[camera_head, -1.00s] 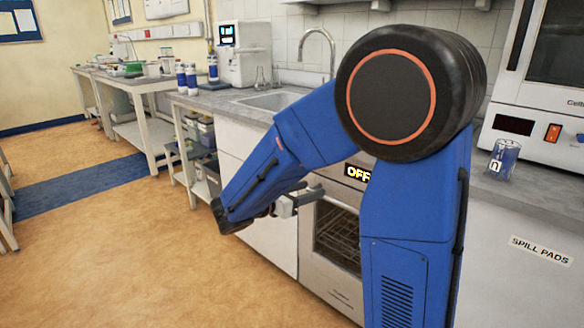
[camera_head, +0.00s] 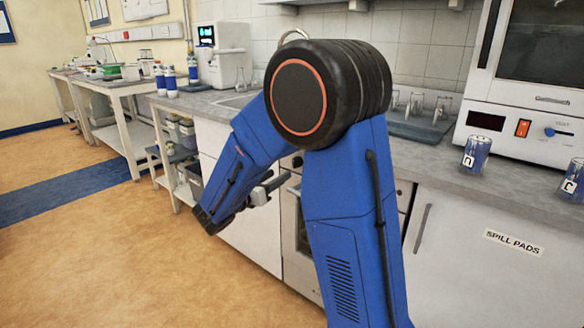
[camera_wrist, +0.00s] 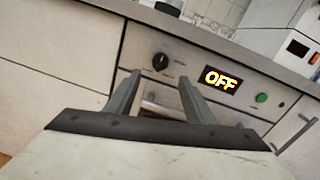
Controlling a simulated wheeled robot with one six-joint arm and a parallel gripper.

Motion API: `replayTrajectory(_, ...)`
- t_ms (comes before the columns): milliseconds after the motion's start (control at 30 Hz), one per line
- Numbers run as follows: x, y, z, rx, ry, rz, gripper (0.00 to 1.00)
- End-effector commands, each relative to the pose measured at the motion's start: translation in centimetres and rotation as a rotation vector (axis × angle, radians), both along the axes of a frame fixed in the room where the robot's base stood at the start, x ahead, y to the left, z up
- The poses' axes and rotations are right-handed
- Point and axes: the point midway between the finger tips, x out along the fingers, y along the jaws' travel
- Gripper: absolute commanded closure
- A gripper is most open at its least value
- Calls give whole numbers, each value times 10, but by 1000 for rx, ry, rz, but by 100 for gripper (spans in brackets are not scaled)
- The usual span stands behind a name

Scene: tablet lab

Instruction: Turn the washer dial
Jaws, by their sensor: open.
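The washer's dial (camera_wrist: 160,62) is a small black round knob on the light front panel in the wrist view. It sits left of a lit display reading "OFF" (camera_wrist: 220,79). My gripper (camera_wrist: 158,79) is open and empty, its two grey fingers pointing at the panel. The dial appears just beyond and between the fingertips, apart from them. In the head view my gripper (camera_head: 268,190) is in front of the washer (camera_head: 302,282), which my arm mostly hides.
A green button (camera_wrist: 262,98) is right of the display. A worktop (camera_head: 425,158) runs above the panel. Blue labelled cups (camera_head: 476,152) and a white oven-like appliance (camera_head: 520,126) stand on the right. The floor (camera_head: 100,230) at left is clear.

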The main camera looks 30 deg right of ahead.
Motion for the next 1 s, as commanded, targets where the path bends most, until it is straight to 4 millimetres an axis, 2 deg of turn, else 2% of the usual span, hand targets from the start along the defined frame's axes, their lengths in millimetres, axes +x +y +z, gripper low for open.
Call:
replayTrajectory(533,31,-72,0,1,0,-2,51)
replayTrajectory(733,38,-86,0,0,0,0,51)
replayTrajectory(1000,39,-88,0,0,0,0,51)
